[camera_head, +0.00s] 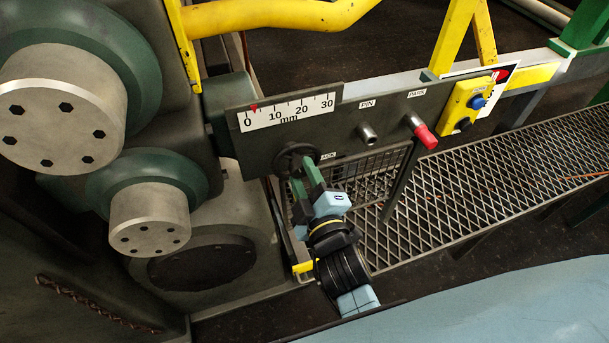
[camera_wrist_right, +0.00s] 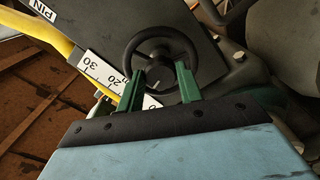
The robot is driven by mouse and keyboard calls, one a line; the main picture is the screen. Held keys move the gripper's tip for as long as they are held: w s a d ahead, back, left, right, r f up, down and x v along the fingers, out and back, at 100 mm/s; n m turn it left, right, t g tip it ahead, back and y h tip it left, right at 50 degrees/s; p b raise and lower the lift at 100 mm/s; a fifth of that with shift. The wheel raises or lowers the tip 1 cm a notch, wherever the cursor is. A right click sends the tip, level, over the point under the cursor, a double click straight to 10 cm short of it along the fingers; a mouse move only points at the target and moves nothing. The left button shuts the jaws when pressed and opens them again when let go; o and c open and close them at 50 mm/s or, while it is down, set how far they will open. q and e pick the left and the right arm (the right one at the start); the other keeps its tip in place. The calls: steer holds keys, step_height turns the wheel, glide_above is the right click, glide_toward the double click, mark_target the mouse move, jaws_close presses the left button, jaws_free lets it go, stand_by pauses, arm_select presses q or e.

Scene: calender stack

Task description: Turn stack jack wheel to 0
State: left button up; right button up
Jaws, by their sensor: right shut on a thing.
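The black jack wheel (camera_head: 294,158) sits on the dark panel (camera_head: 350,118), below the white mm scale (camera_head: 287,111). A red pointer (camera_head: 254,107) stands close to the 0 mark, slightly to its right. My right gripper (camera_head: 307,174) reaches up to the wheel with its green fingers, which cover part of it. The scale (camera_wrist_right: 103,80) is partly hidden behind the fingers there. My left gripper is not in view.
A PIN knob (camera_head: 367,134) and a red-tipped PARK lever (camera_head: 424,134) stick out right of the wheel. A yellow button box (camera_head: 468,104) is mounted farther right. Large grey rolls (camera_head: 62,105) stand at the left. A mesh walkway (camera_head: 480,165) runs below the panel.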

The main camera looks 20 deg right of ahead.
steer(key=m, duration=0.4)
steer(key=shift+m, duration=0.4)
steer(key=shift+f+m+b, duration=0.1)
steer(key=shift+m+b, duration=0.4)
steer(key=shift+m, duration=0.4)
steer(key=shift+m+b, duration=0.35)
steer(key=shift+m, duration=0.05)
steer(key=m+b, duration=0.3)
steer(key=b, duration=0.2)
steer(key=shift+a+f+b, duration=0.1)
steer(key=shift+f+b, duration=0.05)
steer(key=shift+b, duration=0.25)
steer(key=shift+r+m+b, duration=0.2)
steer(key=shift+m+b, duration=0.4)
steer(key=shift+b, duration=0.35)
steer(key=o, duration=1)
